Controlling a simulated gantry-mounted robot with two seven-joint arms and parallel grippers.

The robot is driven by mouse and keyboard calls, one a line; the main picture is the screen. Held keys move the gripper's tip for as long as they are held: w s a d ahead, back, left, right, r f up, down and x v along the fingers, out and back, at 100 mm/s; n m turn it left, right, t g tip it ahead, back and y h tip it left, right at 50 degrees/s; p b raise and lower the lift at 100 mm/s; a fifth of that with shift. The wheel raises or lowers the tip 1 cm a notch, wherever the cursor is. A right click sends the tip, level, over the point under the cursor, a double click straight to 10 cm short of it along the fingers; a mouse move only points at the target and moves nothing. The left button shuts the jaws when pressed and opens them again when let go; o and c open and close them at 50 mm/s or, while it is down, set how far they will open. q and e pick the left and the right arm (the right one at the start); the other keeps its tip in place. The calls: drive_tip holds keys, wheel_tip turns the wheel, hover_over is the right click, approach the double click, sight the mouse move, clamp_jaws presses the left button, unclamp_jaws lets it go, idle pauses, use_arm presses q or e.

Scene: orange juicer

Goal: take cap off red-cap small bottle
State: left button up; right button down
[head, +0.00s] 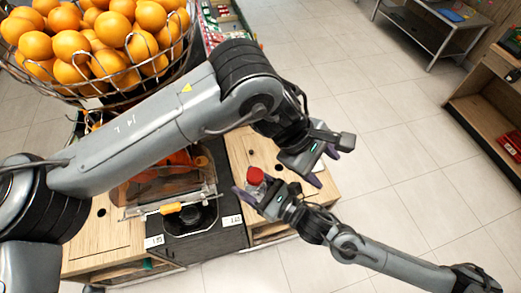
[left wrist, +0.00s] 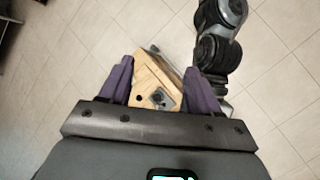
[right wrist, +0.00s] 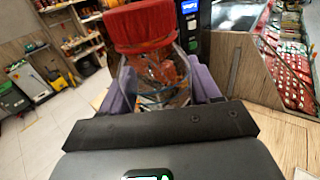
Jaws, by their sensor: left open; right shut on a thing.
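The small bottle's red cap (head: 255,175) shows in the head view, on top of the bottle held by my right gripper (head: 262,194). In the right wrist view the red cap (right wrist: 140,26) sits on the clear bottle (right wrist: 155,84), between the purple fingers. The bottle looks slightly tilted there. My left gripper (head: 324,166) is open, to the right of the cap and slightly higher in the head view, apart from it. In the left wrist view no bottle or cap shows between the open fingers (left wrist: 160,72).
A wire basket of oranges (head: 95,45) fills the upper left of the head view. The juicer (head: 165,190) stands on a wooden counter (head: 105,235), partly hidden behind my left arm. A wooden surface (head: 250,145) lies below the grippers. Open tiled floor is at right.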

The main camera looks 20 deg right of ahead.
sight(262, 174)
use_arm(q)
drive_tip(key=w+a+y, duration=0.1)
drive_tip(key=a+y, duration=0.1)
drive_tip(key=a, duration=0.1)
drive_tip(key=w+a+r+m+t+y, duration=0.1)
drive_tip(key=w+a+y, duration=0.1)
drive_tip(key=a, duration=0.2)
drive_tip(key=w+a+m+t+y, duration=0.1)
drive_tip(key=a+y, duration=0.1)
drive_tip(key=a, duration=0.2)
drive_tip(key=shift+w+r, duration=0.15)
drive_tip(key=shift+w, duration=0.25)
drive_tip(key=shift+a, duration=0.2)
drive_tip(key=shift+f, duration=3.95)
drive_tip(key=shift+d+r, duration=0.15)
drive_tip(key=c, duration=1.1)
